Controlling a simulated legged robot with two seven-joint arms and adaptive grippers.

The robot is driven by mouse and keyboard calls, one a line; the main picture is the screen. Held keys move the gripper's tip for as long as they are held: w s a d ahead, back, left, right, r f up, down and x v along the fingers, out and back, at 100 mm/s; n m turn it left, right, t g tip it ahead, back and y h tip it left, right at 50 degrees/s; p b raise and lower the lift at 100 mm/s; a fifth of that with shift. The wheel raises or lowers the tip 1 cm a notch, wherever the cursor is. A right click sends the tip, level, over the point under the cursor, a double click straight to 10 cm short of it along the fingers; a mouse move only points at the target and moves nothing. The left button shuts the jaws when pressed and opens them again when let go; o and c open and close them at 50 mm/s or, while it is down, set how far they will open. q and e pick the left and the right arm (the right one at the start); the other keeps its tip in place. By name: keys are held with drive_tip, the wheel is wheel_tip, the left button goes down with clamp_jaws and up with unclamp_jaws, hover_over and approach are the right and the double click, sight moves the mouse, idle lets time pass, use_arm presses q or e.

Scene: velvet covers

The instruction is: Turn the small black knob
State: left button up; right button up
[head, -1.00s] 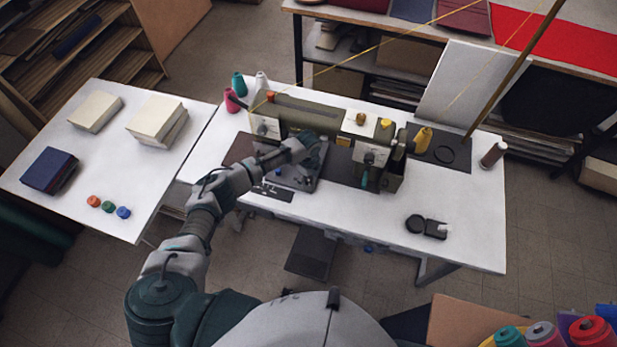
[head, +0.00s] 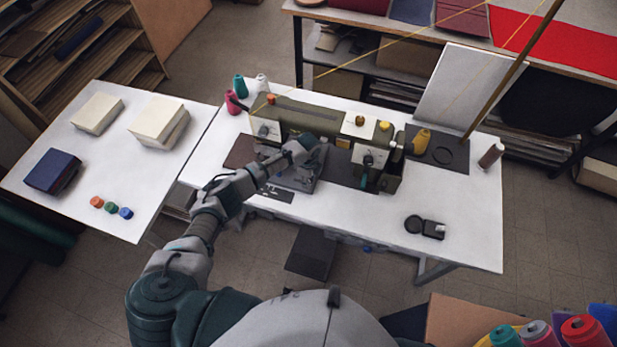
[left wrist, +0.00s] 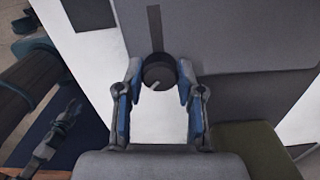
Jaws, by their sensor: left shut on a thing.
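The small black knob (left wrist: 158,72) shows in the left wrist view, round and dark with a pale pointer mark slanting to its lower left. It is mounted on a grey machine face with a dark slot above it. My left gripper (left wrist: 160,80) is shut on it, one blue-padded finger at each side. In the head view my left gripper (head: 308,147) reaches in at the olive sewing machine (head: 300,114) on the white table, and the knob is hidden there.
The machine's right head (head: 370,157) stands close by. Yellow threads and a wooden pole cross the upper right. Thread cones (head: 239,86) stand at the back left. A black round item (head: 414,224) lies on the open right part of the table.

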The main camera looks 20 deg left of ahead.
use_arm(q)
drive_tip(key=n+p, duration=0.2)
drive_tip(key=n, duration=0.1)
drive_tip(key=shift+r+n, duration=0.2)
drive_tip(key=shift+n, duration=0.1)
drive_tip(key=n+p, duration=0.2)
drive_tip(key=n, duration=0.2)
drive_tip(key=shift+w+n, duration=0.1)
drive_tip(key=shift+n, duration=0.2)
drive_tip(key=n+p, duration=0.2)
drive_tip(key=n, duration=0.2)
drive_tip(key=shift+w+n+p, duration=0.1)
drive_tip(key=shift+n+p, duration=0.5)
drive_tip(key=shift+n, duration=1.5)
drive_tip(key=o, duration=0.9)
drive_tip(key=shift+o, duration=1.3)
drive_tip(key=shift+f, duration=0.15)
